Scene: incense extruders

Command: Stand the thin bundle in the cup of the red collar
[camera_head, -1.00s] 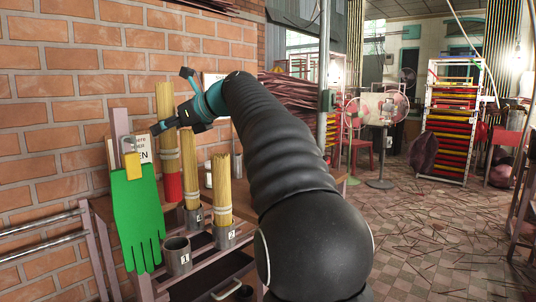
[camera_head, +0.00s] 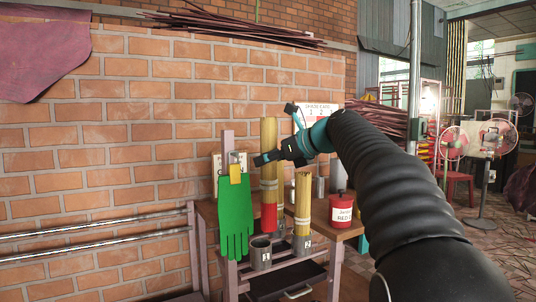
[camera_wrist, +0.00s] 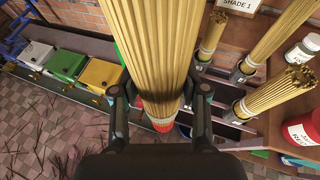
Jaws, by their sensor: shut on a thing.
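A tall straw-coloured bundle (camera_head: 269,145) with a red collar (camera_head: 269,217) around its lower end stands upright in my gripper (camera_head: 264,159). In the wrist view, the fingers (camera_wrist: 161,98) are shut on this bundle (camera_wrist: 150,50), above its red collar (camera_wrist: 163,123). In the head view its lower end is just above and slightly right of the rim of grey cup 1 (camera_head: 261,257); the depth between them is unclear. Cup 1 shows no bundle in it. Another bundle (camera_head: 303,200) stands in grey cup 2 (camera_head: 302,247). A further bundle (camera_head: 280,190) is partly hidden behind the held one.
A green glove (camera_head: 236,215) hangs on a post left of the cups. A red jar (camera_head: 341,211) stands on the wooden bench (camera_head: 353,231) at right. The wrist view shows green (camera_wrist: 66,62) and yellow (camera_wrist: 101,75) bins beyond. A brick wall rises behind.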

